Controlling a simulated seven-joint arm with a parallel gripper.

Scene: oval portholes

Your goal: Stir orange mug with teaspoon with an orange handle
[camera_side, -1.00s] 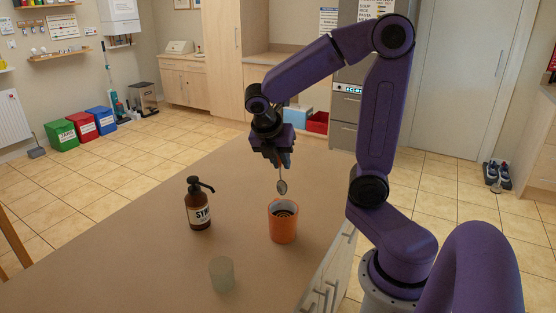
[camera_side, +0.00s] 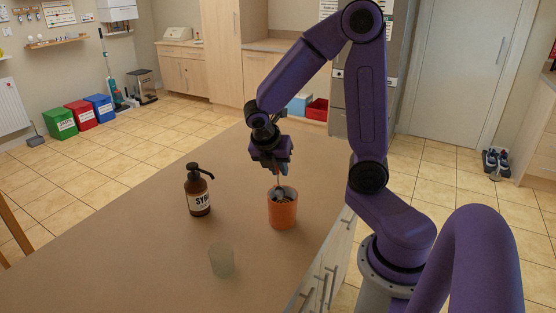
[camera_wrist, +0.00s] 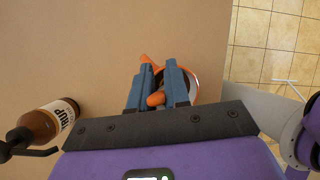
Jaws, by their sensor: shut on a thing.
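The orange mug (camera_side: 283,212) stands upright on the table, with dark contents showing inside. In the wrist view its orange rim (camera_wrist: 197,84) shows behind the fingers. My gripper (camera_side: 276,168) is above the mug, shut on the orange handle of the teaspoon (camera_wrist: 156,99). In the side view the spoon (camera_side: 279,187) points down, with its lower end at the mug's mouth and apparently inside the rim. How deep the bowl of the spoon sits, and whether it touches the mug, I cannot tell.
A brown syrup pump bottle (camera_side: 198,194) stands left of the mug; it also shows in the wrist view (camera_wrist: 42,124). A pale translucent cup (camera_side: 221,261) stands nearer the camera. The table (camera_side: 130,240) is otherwise clear, and its right edge is close to the mug.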

